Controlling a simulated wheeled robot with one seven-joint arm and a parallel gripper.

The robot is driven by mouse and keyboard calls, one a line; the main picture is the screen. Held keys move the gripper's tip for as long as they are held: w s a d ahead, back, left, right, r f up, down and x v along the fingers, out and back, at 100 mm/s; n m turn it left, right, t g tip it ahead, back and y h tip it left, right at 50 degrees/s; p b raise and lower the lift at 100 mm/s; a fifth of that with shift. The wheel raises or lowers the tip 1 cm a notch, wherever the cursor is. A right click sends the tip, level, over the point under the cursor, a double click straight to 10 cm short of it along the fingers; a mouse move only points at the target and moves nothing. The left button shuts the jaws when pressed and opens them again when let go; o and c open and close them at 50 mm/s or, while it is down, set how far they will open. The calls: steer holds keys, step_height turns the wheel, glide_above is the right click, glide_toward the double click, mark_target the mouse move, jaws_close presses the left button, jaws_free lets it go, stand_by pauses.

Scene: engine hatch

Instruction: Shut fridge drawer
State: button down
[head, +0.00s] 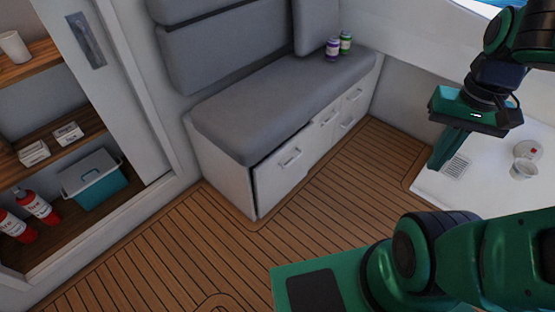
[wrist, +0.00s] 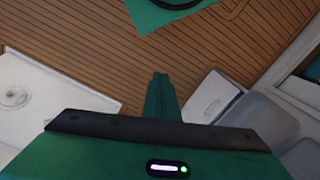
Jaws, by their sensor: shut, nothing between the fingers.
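The bench's large left drawer (head: 283,175) has a white front with a handle. A dark gap shows along its top edge, and its front seems to stand slightly out from the bench. No label shows that it is the fridge drawer. My gripper (head: 441,158) is shut and empty, pointing down at the right, above the edge of the white counter and well apart from the drawers. In the wrist view its closed fingers (wrist: 160,88) point over the wooden floor, with a white drawer front (wrist: 213,97) to their right.
Smaller drawers (head: 340,115) sit right of the large one. The grey bench cushion (head: 270,105) carries two small jars (head: 333,48). A white counter (head: 480,205) with a cup (head: 523,169) is at right. Shelves with fire extinguishers (head: 38,206) and a cooler (head: 95,185) are left. The plank floor (head: 190,250) is clear.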

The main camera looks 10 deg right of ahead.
steer(key=shift+d, duration=0.15)
steer(key=w+f+y, duration=0.1)
steer(key=w+f, duration=0.6)
steer(key=w, duration=0.5)
steer(key=m+t+y, duration=0.7)
steer(key=m+t, duration=0.5)
steer(key=m, duration=1)
glide_toward(277, 157)
steer(key=shift+y, duration=0.3)
steer(key=x, duration=0.4)
steer(key=shift+w+a+f, duration=0.1)
steer(key=shift+a+f, duration=0.2)
steer(key=shift+f, duration=0.15)
steer(key=shift+w+a, duration=0.4)
steer(key=shift+w, duration=0.3)
steer(key=shift+m, duration=0.3)
